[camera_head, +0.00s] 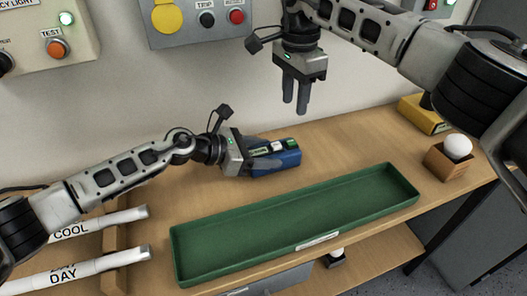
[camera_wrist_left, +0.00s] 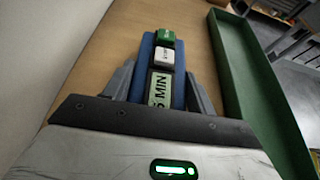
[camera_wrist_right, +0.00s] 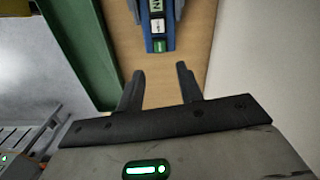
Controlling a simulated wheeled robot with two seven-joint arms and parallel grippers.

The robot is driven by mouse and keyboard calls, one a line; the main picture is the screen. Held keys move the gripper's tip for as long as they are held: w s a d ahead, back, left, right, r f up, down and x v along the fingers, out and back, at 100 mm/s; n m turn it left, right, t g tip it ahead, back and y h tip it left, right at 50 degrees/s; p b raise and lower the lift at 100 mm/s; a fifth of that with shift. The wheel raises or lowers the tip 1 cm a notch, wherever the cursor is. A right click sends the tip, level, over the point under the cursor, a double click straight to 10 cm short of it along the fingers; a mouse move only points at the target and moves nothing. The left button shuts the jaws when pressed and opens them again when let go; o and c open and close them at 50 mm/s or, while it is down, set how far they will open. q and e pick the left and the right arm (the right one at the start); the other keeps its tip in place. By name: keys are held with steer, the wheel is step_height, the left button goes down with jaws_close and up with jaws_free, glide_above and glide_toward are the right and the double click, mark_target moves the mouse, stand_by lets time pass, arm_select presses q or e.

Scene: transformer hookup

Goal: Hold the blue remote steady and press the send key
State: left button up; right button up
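The blue remote (camera_head: 283,161) lies on the wooden bench, behind the green tray. On its top are a pale "MIN" label panel (camera_wrist_left: 160,88), a white key (camera_wrist_left: 164,56) and a green key (camera_wrist_left: 166,37) at the far end; their small lettering is not readable. My left gripper (camera_head: 268,155) has its fingers along both sides of the remote, which also shows in the right wrist view (camera_wrist_right: 172,38). In the right wrist view the green key (camera_wrist_right: 158,46) lies beyond the fingertips.
The long green tray (camera_head: 405,180) is empty at the bench's front. A wooden holder with a white ball (camera_head: 458,147) and a yellow box (camera_head: 424,113) stand at the right. Wall panels with buttons (camera_head: 200,18) are behind. Labelled white tubes (camera_head: 95,268) lie at lower left.

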jaws_close()
stand_by(1.6)
